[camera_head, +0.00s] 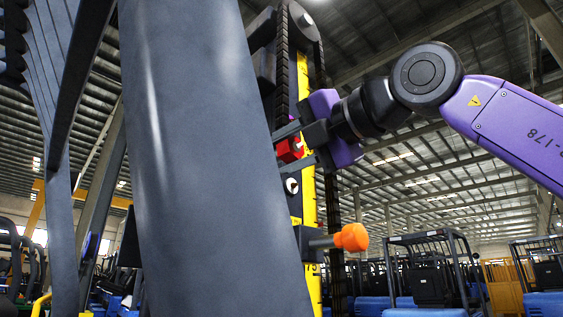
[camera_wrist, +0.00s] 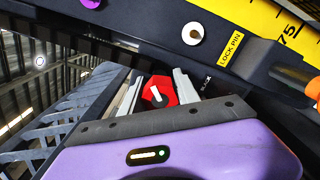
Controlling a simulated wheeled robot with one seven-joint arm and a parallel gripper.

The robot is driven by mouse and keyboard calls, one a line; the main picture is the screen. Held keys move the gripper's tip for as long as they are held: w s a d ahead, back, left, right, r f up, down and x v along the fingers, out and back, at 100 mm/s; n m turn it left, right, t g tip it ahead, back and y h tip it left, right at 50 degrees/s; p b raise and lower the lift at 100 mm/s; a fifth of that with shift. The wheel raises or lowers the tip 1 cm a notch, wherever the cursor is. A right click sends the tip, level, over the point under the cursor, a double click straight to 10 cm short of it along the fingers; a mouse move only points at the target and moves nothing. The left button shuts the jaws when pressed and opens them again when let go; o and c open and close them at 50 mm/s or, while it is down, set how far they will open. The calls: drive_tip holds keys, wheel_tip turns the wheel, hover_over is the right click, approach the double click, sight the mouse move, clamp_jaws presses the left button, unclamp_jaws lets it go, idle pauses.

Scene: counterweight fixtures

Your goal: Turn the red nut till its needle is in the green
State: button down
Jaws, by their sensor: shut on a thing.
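The red nut (camera_head: 289,150) sits on the upright fixture in the head view, partly covered by my gripper. In the wrist view the red nut (camera_wrist: 165,84) lies between the two grey fingers and carries a white needle (camera_wrist: 156,94). My gripper (camera_head: 296,147), purple with dark fingers, reaches in from the right and is shut on the nut. It also shows in the wrist view (camera_wrist: 158,90). I cannot make out a green zone in either view; the gripper body and fingers hide part of the nut's surroundings.
A wide grey column (camera_head: 205,160) fills the head view's left middle. An orange knob (camera_head: 351,237) sticks out below my gripper. A yellow scale (camera_wrist: 258,22), a white round dial (camera_wrist: 193,34) and a LOCK PIN label (camera_wrist: 230,48) are near the nut. Forklifts (camera_head: 430,270) stand behind.

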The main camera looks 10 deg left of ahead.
sight(297, 146)
idle(0.4)
drive_tip(key=c, duration=0.9)
unclamp_jaws()
drive_tip(key=shift+d, duration=0.15)
drive_tip(key=b+v, duration=0.2)
drive_tip(key=v, duration=0.5)
drive_tip(key=shift+s+d, duration=0.25)
